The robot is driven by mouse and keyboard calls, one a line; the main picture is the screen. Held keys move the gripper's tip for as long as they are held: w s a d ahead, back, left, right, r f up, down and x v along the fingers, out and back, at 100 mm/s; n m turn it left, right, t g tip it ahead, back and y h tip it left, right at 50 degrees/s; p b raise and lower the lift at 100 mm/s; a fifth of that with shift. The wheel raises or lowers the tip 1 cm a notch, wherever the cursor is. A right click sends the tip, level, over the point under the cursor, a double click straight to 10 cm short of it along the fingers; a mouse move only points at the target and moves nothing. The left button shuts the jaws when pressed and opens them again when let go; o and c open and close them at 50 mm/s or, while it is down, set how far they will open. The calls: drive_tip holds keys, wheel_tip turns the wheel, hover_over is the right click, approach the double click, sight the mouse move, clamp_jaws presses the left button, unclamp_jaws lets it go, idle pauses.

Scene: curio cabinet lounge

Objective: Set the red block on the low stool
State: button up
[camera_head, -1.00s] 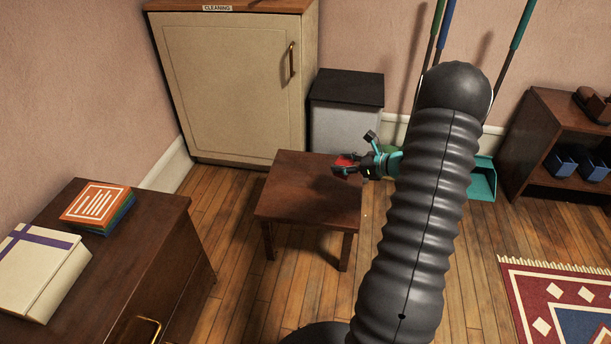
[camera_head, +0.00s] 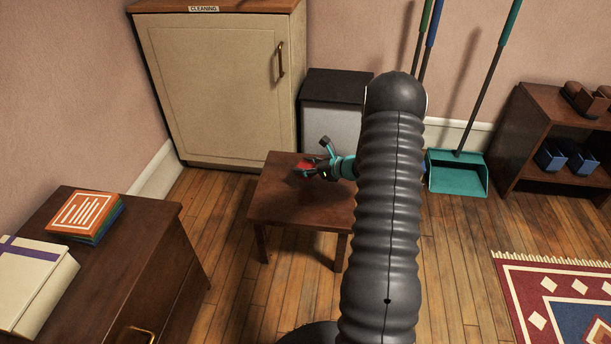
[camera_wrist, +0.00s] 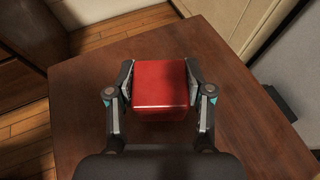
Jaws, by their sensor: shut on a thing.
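The red block (camera_wrist: 160,88) is between the two fingers of my gripper (camera_wrist: 160,90) in the wrist view, with a finger against each side. In the head view the red block (camera_head: 306,164) shows small beside my gripper (camera_head: 311,169), partly hidden by it. The low stool (camera_head: 285,205) is a dark brown square-topped wooden piece, and its top (camera_wrist: 75,110) fills much of the wrist view below the block. The block is over the stool top. I cannot tell whether it touches the surface. My arm hides the stool's right edge in the head view.
A cream cleaning cabinet (camera_head: 215,90) and a grey bin with a black lid (camera_head: 335,88) stand behind the stool. A dark cabinet (camera_head: 150,250) with books is at the left. A teal dustpan (camera_head: 457,178) and a shelf (camera_head: 510,135) are at the right.

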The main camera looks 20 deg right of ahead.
drive_tip(key=shift+f, duration=1.95)
drive_tip(key=shift+f+b, duration=0.15)
drive_tip(key=shift+b, duration=0.15)
drive_tip(key=o, duration=1.2)
drive_tip(key=shift+c, duration=0.2)
